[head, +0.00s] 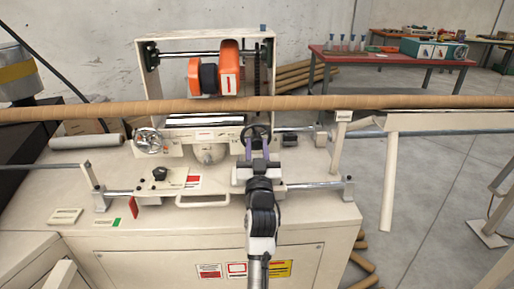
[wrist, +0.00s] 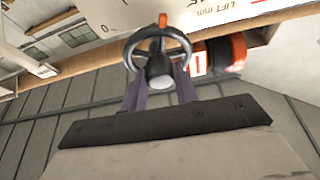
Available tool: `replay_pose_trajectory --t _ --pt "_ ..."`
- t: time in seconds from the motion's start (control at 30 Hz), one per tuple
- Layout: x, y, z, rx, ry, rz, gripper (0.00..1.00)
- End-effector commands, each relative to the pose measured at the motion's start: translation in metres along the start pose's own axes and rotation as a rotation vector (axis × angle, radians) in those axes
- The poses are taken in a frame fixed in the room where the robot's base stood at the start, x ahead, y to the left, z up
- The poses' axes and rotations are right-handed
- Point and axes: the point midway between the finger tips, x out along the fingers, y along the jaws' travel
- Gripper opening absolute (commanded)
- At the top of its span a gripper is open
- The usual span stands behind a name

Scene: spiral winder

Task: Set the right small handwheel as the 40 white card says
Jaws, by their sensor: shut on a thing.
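The right small handwheel (head: 256,133) is a dark spoked wheel on the right of the winder's carriage. In the wrist view the handwheel (wrist: 157,55) shows its dark rim, pale hub end and an orange mark at the top of the rim. My gripper (head: 257,149) reaches it from the front. A left handwheel (head: 148,141), silvery, sits at the carriage's left end. I cannot make out a card reading 40.
A long brown cardboard tube (head: 180,107) crosses just above and behind the handwheels. Orange and dark rollers (head: 228,70) stand behind it. A black knob (head: 160,174) and a front rail (head: 312,185) are near my arm. A red table (head: 390,57) stands far back.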

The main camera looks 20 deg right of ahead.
Motion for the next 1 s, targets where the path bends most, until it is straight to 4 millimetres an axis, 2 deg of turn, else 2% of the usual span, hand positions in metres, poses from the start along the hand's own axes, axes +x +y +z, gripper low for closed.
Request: replay_pose_trajectory --t 0.3,0.7,1.0 --pt "0.002 -0.004 -0.005 0.127 -0.004 0.049 0.07" --pt "-0.002 -0.006 0.005 0.395 0.004 0.159 0.07" --pt "-0.001 -0.005 0.003 0.565 0.004 0.231 0.07"
